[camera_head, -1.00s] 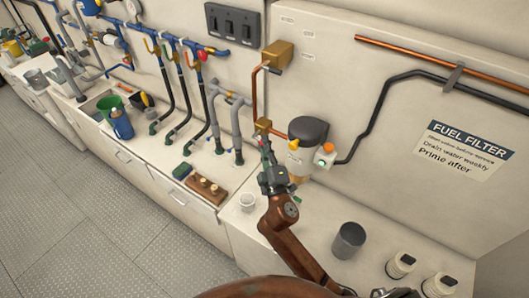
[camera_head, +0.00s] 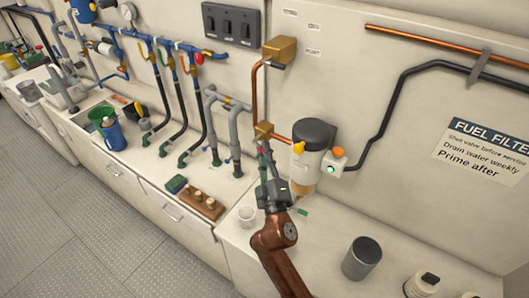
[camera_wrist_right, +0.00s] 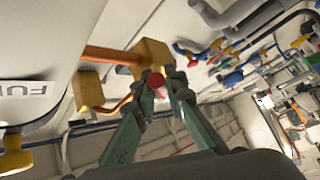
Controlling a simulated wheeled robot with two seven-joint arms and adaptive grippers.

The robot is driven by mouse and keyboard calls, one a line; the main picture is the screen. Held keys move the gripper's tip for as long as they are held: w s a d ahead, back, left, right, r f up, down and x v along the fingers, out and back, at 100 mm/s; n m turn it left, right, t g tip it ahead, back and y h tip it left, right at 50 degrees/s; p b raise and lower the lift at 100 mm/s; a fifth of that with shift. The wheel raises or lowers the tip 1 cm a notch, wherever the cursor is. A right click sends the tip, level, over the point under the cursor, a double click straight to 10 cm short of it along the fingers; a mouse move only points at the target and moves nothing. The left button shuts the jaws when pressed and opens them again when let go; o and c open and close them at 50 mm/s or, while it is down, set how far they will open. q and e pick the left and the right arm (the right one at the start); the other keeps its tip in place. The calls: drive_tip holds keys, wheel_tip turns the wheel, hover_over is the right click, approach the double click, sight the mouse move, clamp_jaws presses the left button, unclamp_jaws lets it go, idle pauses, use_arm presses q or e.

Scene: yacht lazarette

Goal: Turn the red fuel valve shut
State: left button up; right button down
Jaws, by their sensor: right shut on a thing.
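The fuel valve's brass body (camera_head: 264,131) sits on the copper pipe left of the fuel filter. In the right wrist view, the brass body (camera_wrist_right: 152,58) has a small red handle (camera_wrist_right: 157,81) in front of it. My right gripper (camera_head: 264,150) reaches up to the valve from below. In its wrist view, the gripper (camera_wrist_right: 165,88) has its green fingers closed on either side of the red handle. In the head view the fingers hide the handle, so its angle is hard to tell. My left gripper is not in view.
The fuel filter (camera_head: 307,165) stands close right of the gripper. Grey hoses (camera_head: 234,135) rise on the left. A white cup (camera_head: 246,216), a wooden block with knobs (camera_head: 202,204) and a grey cylinder (camera_head: 361,258) stand on the counter. Another red valve handle (camera_head: 198,57) is further left.

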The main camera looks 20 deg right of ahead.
drive_tip(key=shift+f, duration=0.2)
drive_tip(key=c, duration=2)
unclamp_jaws()
drive_tip(key=shift+r, duration=0.15)
drive_tip(key=shift+o, duration=0.2)
drive_tip(key=v, duration=0.7)
drive_tip(key=shift+s, duration=0.3)
